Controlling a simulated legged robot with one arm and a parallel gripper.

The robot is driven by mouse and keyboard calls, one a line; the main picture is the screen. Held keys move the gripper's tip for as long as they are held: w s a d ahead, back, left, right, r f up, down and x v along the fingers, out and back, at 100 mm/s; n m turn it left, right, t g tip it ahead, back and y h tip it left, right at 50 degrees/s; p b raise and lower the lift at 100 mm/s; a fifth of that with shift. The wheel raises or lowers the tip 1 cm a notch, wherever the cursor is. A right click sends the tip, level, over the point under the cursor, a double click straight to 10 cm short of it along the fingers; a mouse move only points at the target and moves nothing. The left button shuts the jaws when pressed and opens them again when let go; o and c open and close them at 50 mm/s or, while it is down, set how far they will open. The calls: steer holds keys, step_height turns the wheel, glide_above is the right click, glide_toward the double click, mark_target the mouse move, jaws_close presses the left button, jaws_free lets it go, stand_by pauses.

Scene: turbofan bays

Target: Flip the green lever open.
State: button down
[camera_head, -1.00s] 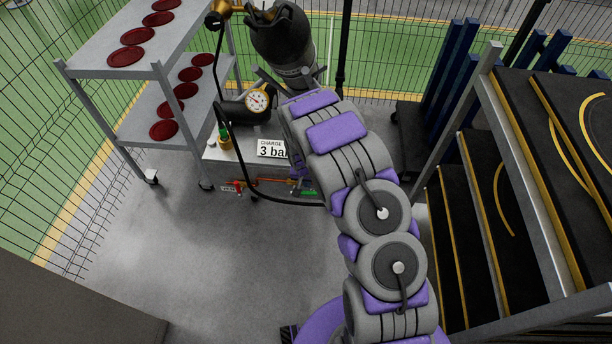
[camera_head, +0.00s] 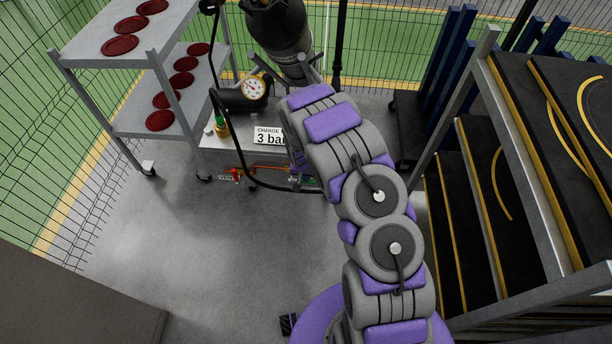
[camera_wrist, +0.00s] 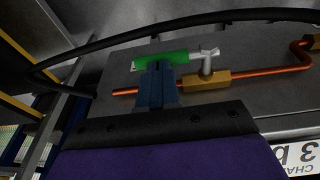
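The green lever (camera_wrist: 174,58) lies nearly level across the middle of the wrist view, beside a copper pipe (camera_wrist: 262,74). My gripper (camera_wrist: 157,66) has its two blue-grey fingers close together, with only a narrow seam between them. The fingertips overlap the lower edge of the lever. I cannot tell whether they touch it, and nothing clearly shows between them.
A black hose (camera_wrist: 180,28) arches over the lever. In the head view, a gauge (camera_head: 254,89) and a "3 bar" sign (camera_head: 268,136) are on the grey cart. A shelf with red discs (camera_head: 120,45) stands left, black steps (camera_head: 475,200) right. The floor (camera_head: 210,240) in front is clear.

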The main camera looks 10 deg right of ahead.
steer(key=shift+s+d+f+g, duration=0.1)
steer(key=shift+s+f+g, duration=0.25)
steer(key=shift+s, duration=0.1)
steer(key=r, duration=0.1)
steer(key=w+r+p, duration=0.1)
steer(key=r, duration=0.2)
steer(key=shift+w+d+r+p, duration=0.1)
steer(key=shift+w+r+p, duration=0.2)
steer(key=shift+w, duration=0.05)
steer(key=s+d+r+p, duration=0.1)
steer(key=s+r, duration=0.3)
steer(key=r, duration=0.6)
steer(key=s+r+p, duration=0.1)
steer(key=s+r, duration=0.4)
steer(key=r, duration=0.6)
steer(key=s+r+n+g, duration=0.1)
steer(key=s+r, duration=0.4)
steer(key=s, duration=0.6)
steer(key=s+a+r+n+g, duration=0.1)
steer(key=s+r, duration=0.5)
steer(key=s, duration=0.5)
steer(key=s+a+r+n+g+y, duration=0.1)
steer(key=s+r, duration=0.4)
steer(key=s, duration=0.7)
steer(key=shift+r+n, duration=0.25)
steer(key=shift+n, duration=0.15)
